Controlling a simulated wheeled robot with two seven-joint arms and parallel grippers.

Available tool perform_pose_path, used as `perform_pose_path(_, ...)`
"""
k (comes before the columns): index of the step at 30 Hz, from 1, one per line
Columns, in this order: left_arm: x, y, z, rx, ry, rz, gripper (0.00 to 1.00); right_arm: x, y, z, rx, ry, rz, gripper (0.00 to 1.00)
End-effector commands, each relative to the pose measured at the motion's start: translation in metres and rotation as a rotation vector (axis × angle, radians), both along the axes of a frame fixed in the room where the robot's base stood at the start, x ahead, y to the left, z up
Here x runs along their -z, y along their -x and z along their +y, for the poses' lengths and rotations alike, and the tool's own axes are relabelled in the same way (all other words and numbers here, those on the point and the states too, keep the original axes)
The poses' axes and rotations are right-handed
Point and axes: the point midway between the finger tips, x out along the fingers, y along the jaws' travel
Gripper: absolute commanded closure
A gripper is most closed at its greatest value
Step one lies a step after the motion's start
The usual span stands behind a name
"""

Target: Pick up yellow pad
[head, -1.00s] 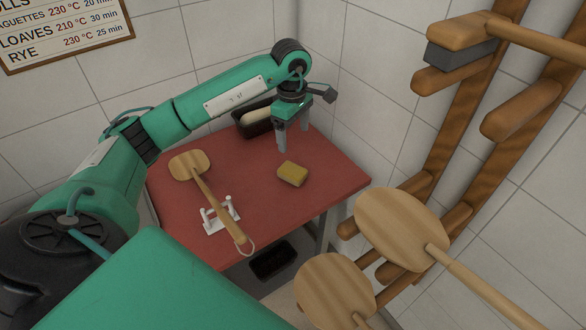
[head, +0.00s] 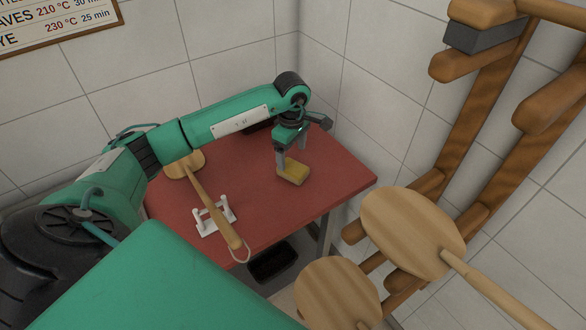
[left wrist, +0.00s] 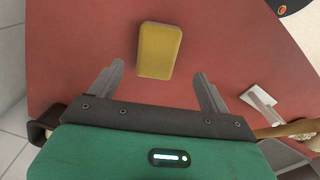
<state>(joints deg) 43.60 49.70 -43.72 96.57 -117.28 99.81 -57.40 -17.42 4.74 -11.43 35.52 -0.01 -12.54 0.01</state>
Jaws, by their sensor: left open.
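The yellow pad (head: 293,173) lies flat on the red table (head: 250,215), near its right side. It also shows in the left wrist view (left wrist: 159,50), ahead of the fingertips and roughly centred between the two fingers. My left gripper (head: 290,163) is open and empty, just above and behind the pad in the head view. In the left wrist view the open fingers (left wrist: 161,72) point toward the pad, with a gap on each side. I cannot tell from these frames how high the fingertips are above the table. My right gripper does not show.
A wooden peel (head: 212,205) rests on a white stand (head: 215,216) left of the pad. A dark tray (head: 258,126) is partly hidden behind my left arm. Wooden peels (head: 412,232) hang on a rack at the right. The table around the pad is clear.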

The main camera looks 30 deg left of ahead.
Motion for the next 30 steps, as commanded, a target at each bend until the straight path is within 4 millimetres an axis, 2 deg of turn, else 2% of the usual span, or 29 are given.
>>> perform_pose_path(7, 0.017, -0.001, -0.001, -0.001, 0.001, 0.002, 0.20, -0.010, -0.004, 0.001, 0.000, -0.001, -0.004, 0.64)
perform_pose_path(11, 0.037, -0.004, -0.001, -0.001, 0.002, 0.004, 0.20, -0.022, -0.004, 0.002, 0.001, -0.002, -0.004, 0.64)
perform_pose_path(15, 0.056, -0.004, -0.001, -0.001, 0.001, 0.001, 0.20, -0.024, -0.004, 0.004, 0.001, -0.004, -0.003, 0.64)
perform_pose_path(23, 0.061, -0.005, -0.001, 0.001, 0.000, -0.001, 0.20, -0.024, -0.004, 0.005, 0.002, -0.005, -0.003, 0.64)
perform_pose_path(24, 0.061, -0.005, -0.001, 0.001, 0.000, -0.001, 0.22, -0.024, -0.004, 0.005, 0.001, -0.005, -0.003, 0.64)
perform_pose_path(30, 0.061, -0.005, -0.001, 0.000, 0.000, -0.001, 0.61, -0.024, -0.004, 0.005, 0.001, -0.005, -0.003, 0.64)
